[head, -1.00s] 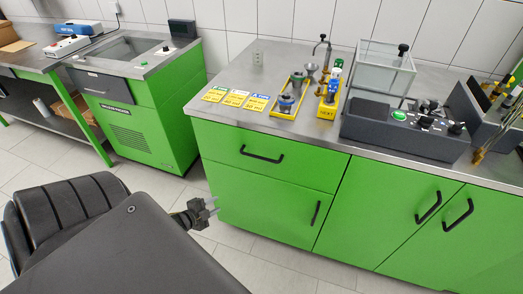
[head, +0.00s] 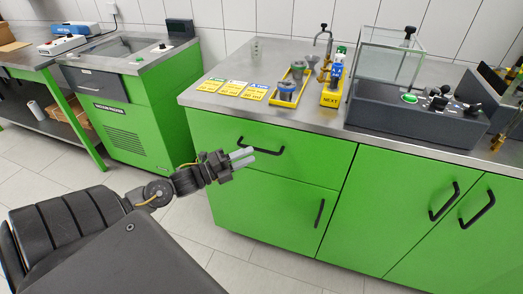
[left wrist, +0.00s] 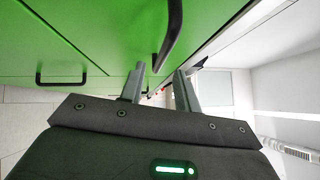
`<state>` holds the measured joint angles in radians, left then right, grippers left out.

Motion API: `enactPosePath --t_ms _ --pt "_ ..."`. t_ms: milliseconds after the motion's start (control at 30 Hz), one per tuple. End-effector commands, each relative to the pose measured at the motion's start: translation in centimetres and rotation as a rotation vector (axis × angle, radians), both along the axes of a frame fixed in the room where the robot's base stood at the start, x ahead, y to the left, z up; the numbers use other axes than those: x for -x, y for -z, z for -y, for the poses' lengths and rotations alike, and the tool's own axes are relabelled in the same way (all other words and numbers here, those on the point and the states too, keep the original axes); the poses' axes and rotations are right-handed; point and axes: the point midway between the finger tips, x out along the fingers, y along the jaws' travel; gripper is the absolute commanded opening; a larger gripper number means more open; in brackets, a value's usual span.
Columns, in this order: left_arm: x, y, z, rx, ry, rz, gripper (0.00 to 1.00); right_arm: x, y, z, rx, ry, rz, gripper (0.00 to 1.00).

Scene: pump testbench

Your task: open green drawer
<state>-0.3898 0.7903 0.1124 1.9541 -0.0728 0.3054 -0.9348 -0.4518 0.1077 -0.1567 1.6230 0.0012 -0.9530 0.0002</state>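The green drawer (head: 225,134) is the upper front of the left cabinet and looks closed, with a black bar handle (head: 262,148). My left gripper (head: 243,157) is in front of the drawer, just left of and slightly below the handle's middle in the head view. In the left wrist view its two grey fingers (left wrist: 160,72) are apart with nothing held. The dark handle (left wrist: 172,35) shows just beyond the fingertips there, and its near end appears between them. I cannot tell whether they touch. My right gripper is out of view.
Below the drawer is a green door with a vertical handle (head: 320,212). The steel worktop (head: 225,108) above carries label cards (head: 231,88), yellow trays with parts (head: 287,91) and a dark control box (head: 415,115). The floor in front of the cabinets is free.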

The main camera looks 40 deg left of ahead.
Motion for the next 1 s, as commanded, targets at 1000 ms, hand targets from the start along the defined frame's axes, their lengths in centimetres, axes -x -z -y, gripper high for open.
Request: enactPosePath --t_ms 1000 --pt "-4.9 -0.7 2.5 0.000 0.000 -0.001 0.00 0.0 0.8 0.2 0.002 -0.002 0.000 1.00"
